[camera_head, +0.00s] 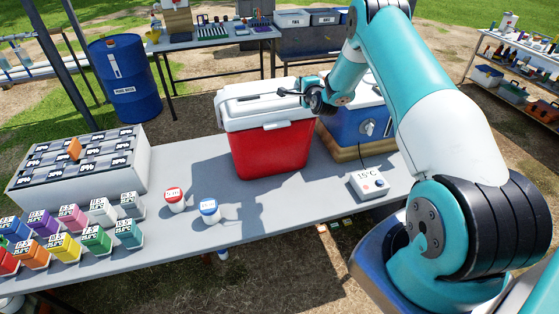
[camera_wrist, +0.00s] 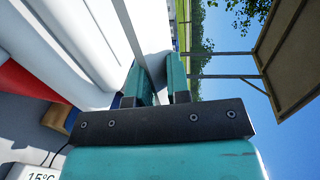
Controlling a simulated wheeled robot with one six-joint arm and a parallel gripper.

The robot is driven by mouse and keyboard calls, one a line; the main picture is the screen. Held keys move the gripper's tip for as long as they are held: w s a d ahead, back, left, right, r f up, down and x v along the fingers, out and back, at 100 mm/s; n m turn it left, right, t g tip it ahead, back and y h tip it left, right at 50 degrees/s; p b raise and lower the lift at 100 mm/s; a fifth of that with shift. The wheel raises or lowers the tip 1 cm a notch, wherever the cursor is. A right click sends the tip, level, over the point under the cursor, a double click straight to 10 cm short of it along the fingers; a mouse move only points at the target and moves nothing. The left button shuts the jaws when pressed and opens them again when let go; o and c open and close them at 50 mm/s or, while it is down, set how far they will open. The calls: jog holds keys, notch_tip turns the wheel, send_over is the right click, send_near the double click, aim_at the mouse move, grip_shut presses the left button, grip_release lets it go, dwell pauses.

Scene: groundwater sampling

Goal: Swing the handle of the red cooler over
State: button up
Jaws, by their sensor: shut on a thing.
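The red cooler (camera_head: 270,148) stands upright on the grey table, with its white lid (camera_head: 262,107) closed. Its handle, a thin dark bar (camera_head: 262,98), shows over the lid. My gripper (camera_head: 302,93) is at the cooler's right end, level with the lid top. In the wrist view the handle is a grey bar (camera_wrist: 132,36) running between the teal fingers of my gripper (camera_wrist: 160,80), which is shut on it. The white lid lies close to the left of the fingers there. The handle's far end and pivots are hard to make out.
A blue cooler (camera_head: 352,128) stands right behind the red one, partly hidden by my arm. A temperature display box (camera_head: 369,184), a red-lidded jar (camera_head: 174,199) and a blue-lidded jar (camera_head: 209,211) stand in front. A labelled rack (camera_head: 120,170) fills the left.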

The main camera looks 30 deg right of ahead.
jog(key=shift+w+d+r, duration=0.2)
jog(key=shift+w+r, duration=0.5)
jog(key=shift+r, duration=0.05)
jog(key=shift+w+d+r, duration=0.15)
jog(key=shift+w, duration=0.15)
jog(key=w+d+r+g+b, duration=0.2)
jog(key=w+b, duration=0.2)
jog(key=w, duration=0.4)
jog(key=shift+w+d+r+y, duration=0.15)
jog(key=shift+d+r+y, duration=0.05)
jog(key=shift+d+y, duration=0.15)
jog(key=o, duration=1)
jog(key=shift+c, duration=0.2)
jog(key=shift+a+f, duration=0.1)
